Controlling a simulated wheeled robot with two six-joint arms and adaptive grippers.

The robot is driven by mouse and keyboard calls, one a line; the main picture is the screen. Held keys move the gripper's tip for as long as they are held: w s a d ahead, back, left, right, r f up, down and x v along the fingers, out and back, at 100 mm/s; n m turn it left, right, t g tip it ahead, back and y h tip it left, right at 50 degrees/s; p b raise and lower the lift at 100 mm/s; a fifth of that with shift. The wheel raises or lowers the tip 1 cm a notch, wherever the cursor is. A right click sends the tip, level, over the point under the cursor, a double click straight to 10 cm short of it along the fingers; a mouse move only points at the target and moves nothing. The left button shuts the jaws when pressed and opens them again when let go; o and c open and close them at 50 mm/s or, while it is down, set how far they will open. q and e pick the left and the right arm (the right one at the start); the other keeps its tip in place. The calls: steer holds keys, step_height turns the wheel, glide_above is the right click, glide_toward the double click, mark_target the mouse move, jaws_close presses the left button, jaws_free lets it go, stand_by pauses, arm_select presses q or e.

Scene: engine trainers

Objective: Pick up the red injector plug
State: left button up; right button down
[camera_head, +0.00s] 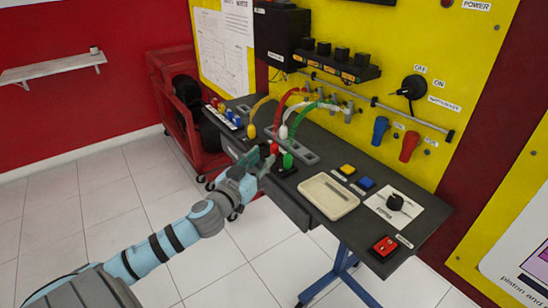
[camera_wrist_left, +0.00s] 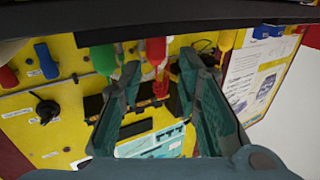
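The red injector plug (camera_head: 275,148) hangs on a red cable above the near edge of the dark bench. It also shows in the left wrist view (camera_wrist_left: 156,52), between the fingertips and apparently beyond them. My left gripper (camera_head: 266,160) is at the bench's near edge, close beside the red plug. In the left wrist view the two fingers of my left gripper (camera_wrist_left: 160,68) are spread apart, with nothing clearly held. Contact with the plug cannot be told. My right gripper is not in view.
A green plug (camera_head: 288,160) hangs close to the red one, with a white plug (camera_head: 283,131) and a yellow plug (camera_head: 251,131) nearby. A beige tray (camera_head: 342,207) lies to the right on the bench. A red cart (camera_head: 170,110) stands behind at left.

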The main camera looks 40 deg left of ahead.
mark_target(272, 149)
arm_select(q)
steer(key=shift+w+a, duration=0.2)
steer(key=shift+w, duration=0.55)
steer(key=w, duration=0.5)
steer(key=shift+a+r+p, duration=0.1)
steer(key=shift+a+p, duration=0.05)
steer(key=shift+p, duration=0.2)
steer(key=shift+w+f, duration=0.2)
steer(key=shift+w, duration=0.2)
steer(key=shift+s, duration=0.1)
jaws_close()
